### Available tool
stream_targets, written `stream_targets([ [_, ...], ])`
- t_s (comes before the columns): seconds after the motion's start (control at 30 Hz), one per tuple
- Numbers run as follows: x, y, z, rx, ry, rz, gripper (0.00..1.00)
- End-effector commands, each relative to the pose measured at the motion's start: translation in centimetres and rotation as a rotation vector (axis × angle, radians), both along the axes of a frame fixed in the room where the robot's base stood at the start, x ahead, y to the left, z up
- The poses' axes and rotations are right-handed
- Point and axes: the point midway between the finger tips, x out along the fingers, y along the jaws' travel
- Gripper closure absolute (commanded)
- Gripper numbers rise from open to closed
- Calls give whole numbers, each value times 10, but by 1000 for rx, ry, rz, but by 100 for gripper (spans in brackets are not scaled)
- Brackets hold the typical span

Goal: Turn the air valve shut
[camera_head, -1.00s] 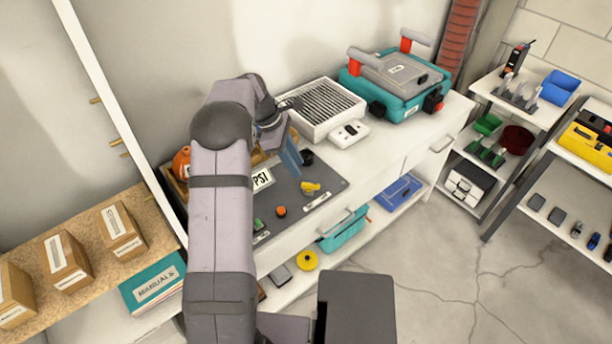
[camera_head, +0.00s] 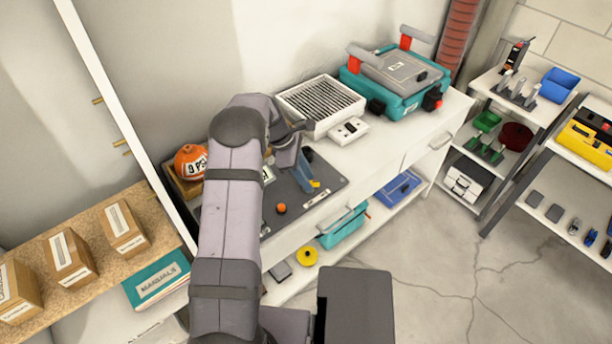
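The air valve with its small yellow handle (camera_head: 315,184) is on the dark grey panel (camera_head: 332,187) on the white bench. My gripper (camera_head: 306,183) reaches down over the panel from the arm. One blue-grey finger shows, with its tip right beside the yellow handle and covering part of it. I cannot tell if it touches the handle. The other finger is hidden, so I cannot tell whether the gripper is open or shut. An orange ball (camera_head: 190,162) marked "9 PSI" sits at the panel's left. My arm hides the panel's left part.
An orange knob (camera_head: 281,208) is on the panel near the gripper. A white vented box (camera_head: 320,104) and a teal case (camera_head: 393,85) stand behind and to the right. Cardboard boxes (camera_head: 71,258) and a teal manuals binder (camera_head: 157,280) lie at left. The right floor is clear.

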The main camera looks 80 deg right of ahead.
Motion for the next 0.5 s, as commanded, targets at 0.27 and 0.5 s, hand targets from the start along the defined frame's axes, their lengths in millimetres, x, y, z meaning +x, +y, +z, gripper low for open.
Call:
stream_targets([
  [0.27,0,0,-1,0,0,0,71],
  [0.5,0,0,-1,0,0,-1,100],
])
